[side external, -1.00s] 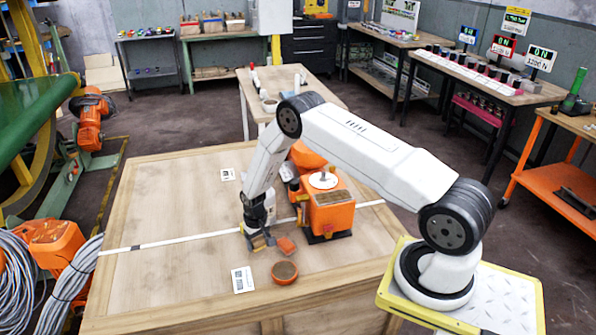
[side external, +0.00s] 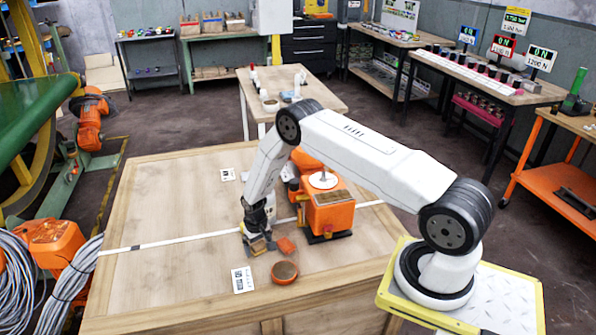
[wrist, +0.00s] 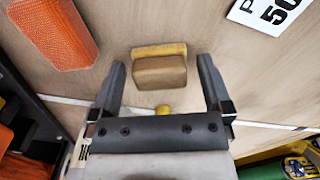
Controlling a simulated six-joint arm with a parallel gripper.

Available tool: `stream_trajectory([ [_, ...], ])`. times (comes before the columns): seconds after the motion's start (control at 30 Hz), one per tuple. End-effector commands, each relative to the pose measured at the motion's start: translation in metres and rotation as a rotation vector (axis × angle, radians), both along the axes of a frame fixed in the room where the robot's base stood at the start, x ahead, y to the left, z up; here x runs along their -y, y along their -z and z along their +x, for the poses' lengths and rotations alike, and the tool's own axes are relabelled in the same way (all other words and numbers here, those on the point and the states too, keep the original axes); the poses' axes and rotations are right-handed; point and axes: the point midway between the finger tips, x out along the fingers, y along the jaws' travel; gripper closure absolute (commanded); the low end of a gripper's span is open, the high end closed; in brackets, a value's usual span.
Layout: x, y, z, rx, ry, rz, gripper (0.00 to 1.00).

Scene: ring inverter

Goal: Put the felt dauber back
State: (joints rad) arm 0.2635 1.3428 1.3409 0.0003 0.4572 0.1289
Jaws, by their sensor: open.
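A tan block with a yellowish edge (wrist: 160,70), which looks like the felt dauber, shows between and slightly beyond my fingertips in the wrist view. My gripper (wrist: 161,78) is open, with a gap on each side of the block. A small yellow part (wrist: 162,109) shows nearer the palm; I cannot tell whether it belongs to the block. In the side view my gripper (side external: 258,242) is low over the table, and the block is partly hidden there. A round orange dish (side external: 285,273) with a brown inside stands just in front, to the right.
An orange textured block (wrist: 52,32) lies beside the gripper; it also shows in the side view (side external: 286,246). An orange machine (side external: 331,212) stands close on the right. A printed card (side external: 243,280) lies in front. The table's left half (side external: 165,200) is clear.

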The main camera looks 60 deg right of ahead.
Motion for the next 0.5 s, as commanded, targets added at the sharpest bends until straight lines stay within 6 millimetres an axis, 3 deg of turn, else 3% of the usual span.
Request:
stream_trajectory([
  [0.27, 0.0, -0.009, 0.001, 0.002, 0.0, -0.001, 0.0],
  [0.5, 0.0, -0.031, 0.001, 0.002, 0.0, -0.001, 0.0],
])
